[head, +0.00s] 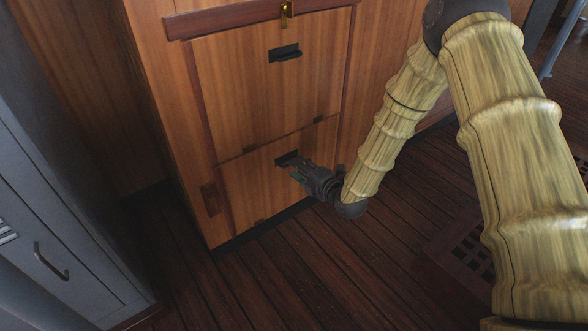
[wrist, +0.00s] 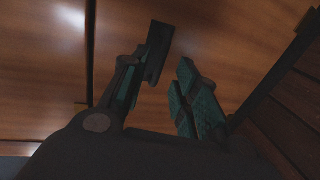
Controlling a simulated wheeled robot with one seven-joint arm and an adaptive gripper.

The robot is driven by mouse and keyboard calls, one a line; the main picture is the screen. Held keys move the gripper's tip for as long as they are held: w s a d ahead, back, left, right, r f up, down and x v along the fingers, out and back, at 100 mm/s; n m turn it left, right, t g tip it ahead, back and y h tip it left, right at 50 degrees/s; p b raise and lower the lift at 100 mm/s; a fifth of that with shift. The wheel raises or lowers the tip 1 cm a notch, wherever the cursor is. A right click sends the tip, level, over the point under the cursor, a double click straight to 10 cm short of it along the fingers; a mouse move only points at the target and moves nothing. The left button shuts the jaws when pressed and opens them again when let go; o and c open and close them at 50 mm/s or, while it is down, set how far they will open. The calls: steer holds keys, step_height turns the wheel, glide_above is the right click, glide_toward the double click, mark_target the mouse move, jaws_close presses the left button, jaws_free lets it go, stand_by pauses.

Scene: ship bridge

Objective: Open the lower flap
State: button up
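The lower flap (head: 256,192) is a wooden panel low on the cabinet front and looks shut, flush with the front. Its dark handle (head: 287,158) sits near its upper edge. My gripper (head: 299,175) is right at this handle, just below and to its right. In the wrist view the flap (wrist: 225,45) fills the middle, and a dark block that looks like the handle (wrist: 159,50) is at the left fingertip. The fingers (wrist: 172,80) are apart, with green pads. I cannot tell whether they touch the handle.
The upper flap (head: 265,85) with its own dark handle (head: 285,53) is shut above. A brass latch (head: 287,13) is on the top rail. A grey cabinet (head: 60,215) stands at the left. Wooden floor (head: 300,270) is clear in front; a dark floor grate (head: 474,254) is at the right.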

steer(key=shift+b+x, duration=0.5)
steer(key=shift+x, duration=1.2)
jaws_close()
